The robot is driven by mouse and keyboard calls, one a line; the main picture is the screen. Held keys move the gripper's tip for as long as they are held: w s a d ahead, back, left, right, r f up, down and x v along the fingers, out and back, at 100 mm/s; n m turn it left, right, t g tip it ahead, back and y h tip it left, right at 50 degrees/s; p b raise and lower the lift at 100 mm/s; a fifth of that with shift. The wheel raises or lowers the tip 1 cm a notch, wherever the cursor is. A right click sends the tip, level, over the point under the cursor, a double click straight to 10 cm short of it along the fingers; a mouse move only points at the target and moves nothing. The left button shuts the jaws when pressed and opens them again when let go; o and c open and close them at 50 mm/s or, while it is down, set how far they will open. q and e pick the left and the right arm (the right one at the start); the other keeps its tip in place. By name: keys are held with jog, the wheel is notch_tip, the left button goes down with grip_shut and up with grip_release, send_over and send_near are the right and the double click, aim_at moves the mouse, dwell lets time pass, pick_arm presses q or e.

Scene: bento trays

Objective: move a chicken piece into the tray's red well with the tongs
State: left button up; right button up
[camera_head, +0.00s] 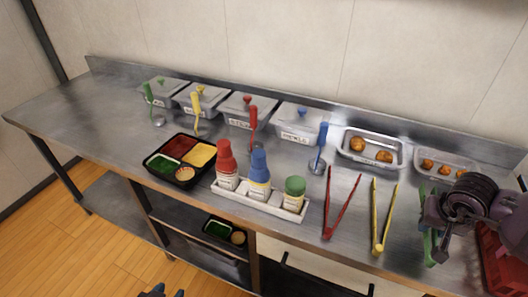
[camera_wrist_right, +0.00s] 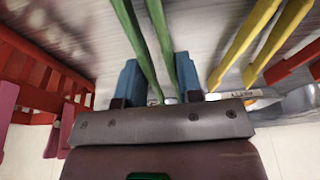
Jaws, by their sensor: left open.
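The black bento tray (camera_head: 178,182) has a red well (camera_head: 179,147), a yellow well, a green well and a small round item at front. A metal pan (camera_head: 371,167) holds brown fried pieces (camera_head: 357,144); another pan (camera_head: 447,180) holds smaller orange-brown pieces. I cannot tell which are chicken. Red tongs (camera_head: 341,207), yellow tongs (camera_head: 379,215) and green tongs (camera_head: 427,215) lie on the counter. My right gripper (camera_wrist_right: 160,82) is at the green tongs (camera_wrist_right: 168,45), its blue fingers either side; whether they grip is unclear. My left gripper (camera_head: 158,291) is open at the bottom edge, away from the counter.
A white caddy (camera_head: 225,196) with red, blue and green bottles stands between the tray and tongs. Several lidded containers (camera_head: 243,110) line the back, with ladles before them. A red basket (camera_head: 500,255) is at the right. Another tray is on the lower shelf. The left counter is clear.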

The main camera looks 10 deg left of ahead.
pick_arm(q)
jog(key=shift+t, duration=0.4)
jog(key=shift+w+r+p, duration=0.25)
jog(key=shift+r+p, duration=0.35)
jog(key=shift+r, duration=0.35)
jog(key=shift+w+r+p, duration=0.2)
jog(key=shift+r+p, duration=0.4)
jog(key=shift+r, duration=0.3)
jog(key=shift+w+r+p, duration=0.25)
jog(key=shift+r+p, duration=0.35)
jog(key=shift+r, duration=0.35)
pick_arm(e)
notch_tip(320, 180, up, 9)
